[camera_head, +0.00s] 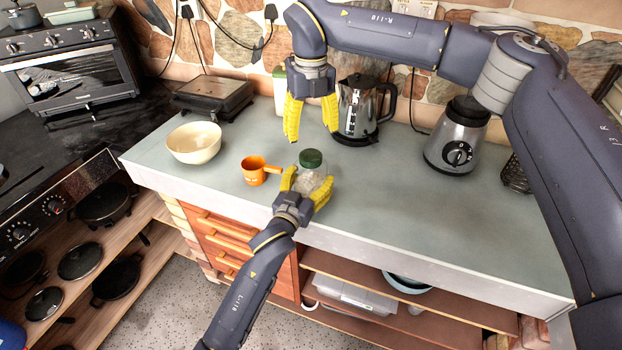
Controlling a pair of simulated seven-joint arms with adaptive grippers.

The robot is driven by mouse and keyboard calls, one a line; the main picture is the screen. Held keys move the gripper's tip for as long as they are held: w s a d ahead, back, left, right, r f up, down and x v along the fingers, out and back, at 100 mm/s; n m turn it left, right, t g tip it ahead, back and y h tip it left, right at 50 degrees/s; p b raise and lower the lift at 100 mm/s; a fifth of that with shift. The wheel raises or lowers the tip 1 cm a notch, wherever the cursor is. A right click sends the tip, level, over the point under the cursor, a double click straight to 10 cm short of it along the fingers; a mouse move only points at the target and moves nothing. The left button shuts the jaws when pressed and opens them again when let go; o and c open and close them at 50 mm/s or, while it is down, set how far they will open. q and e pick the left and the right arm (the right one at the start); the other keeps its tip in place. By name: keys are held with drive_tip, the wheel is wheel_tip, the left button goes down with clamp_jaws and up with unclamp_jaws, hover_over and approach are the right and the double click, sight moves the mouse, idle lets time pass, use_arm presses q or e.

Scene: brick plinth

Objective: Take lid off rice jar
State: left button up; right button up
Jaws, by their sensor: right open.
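The rice jar (311,184) stands upright on the counter near its front edge, a clear jar with pale contents. Its dark green lid (311,158) is on top. My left gripper (308,182) reaches in from below, its yellow fingers on either side of the jar body and seemingly closed on it; they hide part of the jar. My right gripper (311,135) is open and empty, pointing down above the counter. Its fingers are spread wide, and in the picture they are just above the lid, not touching it.
An orange measuring cup (255,173) stands left of the jar, with a cream bowl (194,142) further left. A kettle (358,107) is behind, near my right gripper. A blender base (456,140) stands at right. The counter (410,208) right of the jar is clear.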

sight(311, 155)
drive_tip(key=shift+s+a+f, duration=0.1)
drive_tip(key=shift+f, duration=0.15)
drive_tip(key=shift+a, duration=0.1)
drive_tip(key=m, duration=0.5)
drive_tip(key=shift+a+m, duration=0.1)
drive_tip(key=shift+m, duration=0.3)
drive_tip(key=m, duration=0.4)
drive_tip(key=shift+m, duration=0.3)
drive_tip(key=m, duration=0.9)
drive_tip(key=shift+r, duration=0.2)
drive_tip(key=m, duration=0.7)
drive_tip(key=shift+d+r, duration=0.1)
drive_tip(key=shift+d, duration=0.15)
drive_tip(key=shift+f+m, duration=0.3)
drive_tip(key=shift+f, duration=3.75)
